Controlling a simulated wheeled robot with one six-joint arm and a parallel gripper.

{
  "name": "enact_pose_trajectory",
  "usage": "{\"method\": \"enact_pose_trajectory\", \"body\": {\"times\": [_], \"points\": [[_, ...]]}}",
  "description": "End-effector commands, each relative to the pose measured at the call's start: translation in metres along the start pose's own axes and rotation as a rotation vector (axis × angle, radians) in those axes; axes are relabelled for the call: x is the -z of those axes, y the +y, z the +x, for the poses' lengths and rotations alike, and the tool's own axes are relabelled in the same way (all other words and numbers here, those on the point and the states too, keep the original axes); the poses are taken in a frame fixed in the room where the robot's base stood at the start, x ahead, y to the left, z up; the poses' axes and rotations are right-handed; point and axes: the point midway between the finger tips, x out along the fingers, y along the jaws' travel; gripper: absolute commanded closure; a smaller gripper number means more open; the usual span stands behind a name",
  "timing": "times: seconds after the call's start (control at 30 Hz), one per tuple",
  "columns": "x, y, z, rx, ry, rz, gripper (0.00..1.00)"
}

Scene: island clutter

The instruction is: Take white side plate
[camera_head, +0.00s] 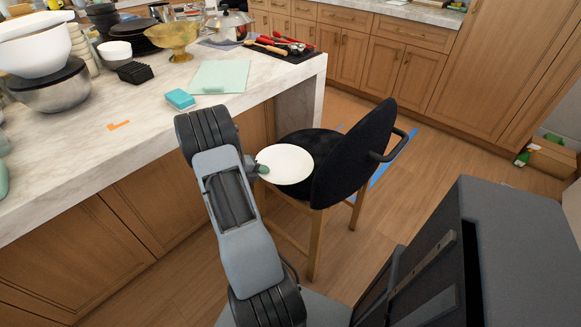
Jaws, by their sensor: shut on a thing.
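A white side plate (287,164) shows in the head view, beside my arm's wrist. My gripper (262,168) is at the plate's left edge and is shut on it; only a small greenish fingertip part shows. The rest of the gripper is hidden behind my arm. The plate is in front of the black chair in the picture, to the right of the island counter and clear of its top.
The marble island counter (75,147) holds bowls, a gold bowl (174,40), a pale green board (220,76), a teal sponge (180,99) and utensils on a dark mat (285,50). A black chair (352,150) stands close behind the plate. Floor (430,190) is open to the right.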

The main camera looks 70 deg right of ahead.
Motion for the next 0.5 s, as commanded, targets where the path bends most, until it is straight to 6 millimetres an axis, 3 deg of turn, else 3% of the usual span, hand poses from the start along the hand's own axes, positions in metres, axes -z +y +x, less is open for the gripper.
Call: {"method": "enact_pose_trajectory", "body": {"times": [0.5], "points": [[0.01, 0.004, -0.029, 0.002, 0.0, 0.0, 1.0]]}}
